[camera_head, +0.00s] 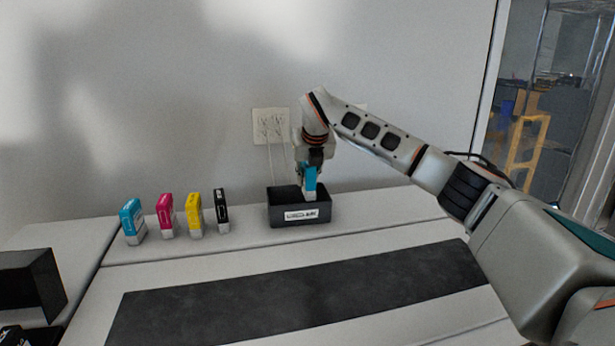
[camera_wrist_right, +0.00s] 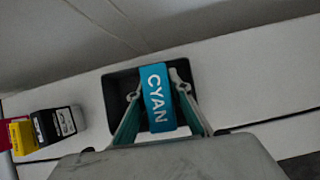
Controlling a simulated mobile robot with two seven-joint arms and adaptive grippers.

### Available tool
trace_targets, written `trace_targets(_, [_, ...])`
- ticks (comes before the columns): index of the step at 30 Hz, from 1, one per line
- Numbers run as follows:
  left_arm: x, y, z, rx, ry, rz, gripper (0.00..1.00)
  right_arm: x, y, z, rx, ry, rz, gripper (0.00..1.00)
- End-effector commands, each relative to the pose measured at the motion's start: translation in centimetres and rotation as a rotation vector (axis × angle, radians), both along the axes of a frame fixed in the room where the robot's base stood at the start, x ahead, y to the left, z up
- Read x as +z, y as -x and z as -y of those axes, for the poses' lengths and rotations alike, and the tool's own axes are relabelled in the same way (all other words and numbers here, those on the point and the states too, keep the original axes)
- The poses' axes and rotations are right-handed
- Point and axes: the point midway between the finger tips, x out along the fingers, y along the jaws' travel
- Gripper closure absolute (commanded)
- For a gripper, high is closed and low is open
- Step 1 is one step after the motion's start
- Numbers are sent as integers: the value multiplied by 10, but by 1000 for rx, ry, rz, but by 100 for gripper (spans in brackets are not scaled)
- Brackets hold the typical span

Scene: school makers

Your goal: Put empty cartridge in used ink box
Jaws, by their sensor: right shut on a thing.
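My right gripper (camera_head: 309,172) is shut on a cyan cartridge (camera_head: 310,182) and holds it upright at the opening of the black used ink box (camera_head: 301,217). The box has a white label on its front and stands on the table near the wall. In the right wrist view, the cartridge (camera_wrist_right: 158,98) reads "CYAN" and lies between the two fingers (camera_wrist_right: 158,100), with the dark box (camera_wrist_right: 121,88) around and beneath it. Whether the cartridge touches the box floor cannot be seen. My left gripper is not in view.
Cyan (camera_head: 133,219), magenta (camera_head: 166,214), yellow (camera_head: 194,213) and black (camera_head: 221,210) cartridges stand in a row left of the box. A wall socket (camera_head: 270,125) is behind. A dark mat (camera_head: 290,297) lies in front. A black container (camera_head: 32,280) is at far left.

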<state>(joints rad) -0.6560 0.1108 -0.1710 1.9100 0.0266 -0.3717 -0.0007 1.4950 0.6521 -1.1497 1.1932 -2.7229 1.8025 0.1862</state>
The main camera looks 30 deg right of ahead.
Motion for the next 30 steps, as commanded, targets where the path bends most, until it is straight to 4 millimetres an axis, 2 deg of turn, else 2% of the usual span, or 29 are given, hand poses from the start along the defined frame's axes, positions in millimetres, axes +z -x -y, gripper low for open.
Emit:
trace_targets(11, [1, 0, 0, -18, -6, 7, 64, -7, 0, 0, 1, 0, 2, 100])
trace_targets(12, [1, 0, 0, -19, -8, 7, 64, -7, 0, 0, 0, 0, 1, 71])
trace_targets(13, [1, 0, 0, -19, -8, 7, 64, -7, 0, 0, 0, 0, 1, 64])
trace_targets(24, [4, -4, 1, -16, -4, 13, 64, -5, 0, 0, 0, 0, 1, 64])
trace_targets(28, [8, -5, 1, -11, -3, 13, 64, 7, 0, -1, 1, 0, 1, 64])
trace_targets(30, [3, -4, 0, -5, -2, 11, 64, 17, 4, -1, 1, 2, 7, 64])
